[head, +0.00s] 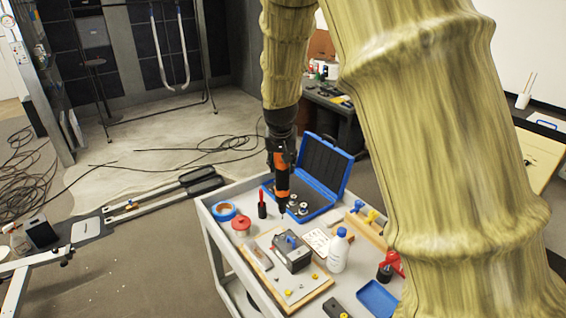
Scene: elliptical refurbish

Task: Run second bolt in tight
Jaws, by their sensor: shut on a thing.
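My gripper (281,158) is shut on an orange and black power driver (282,183). The driver hangs roughly upright, its dark bit pointing down over the cart, beside the blue case in the picture. A wooden board (317,294) on the cart carries a dark grey box-shaped part (292,252) with a blue piece on top. Small grey and yellow pieces lie on the board, too small to tell which are bolts. I cannot tell whether the bit touches anything. At the left, a long dark machine frame (150,208) lies low; no bolt on it can be made out.
Black cables (30,165) lie on the floor at left. My arm hides much of the right.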

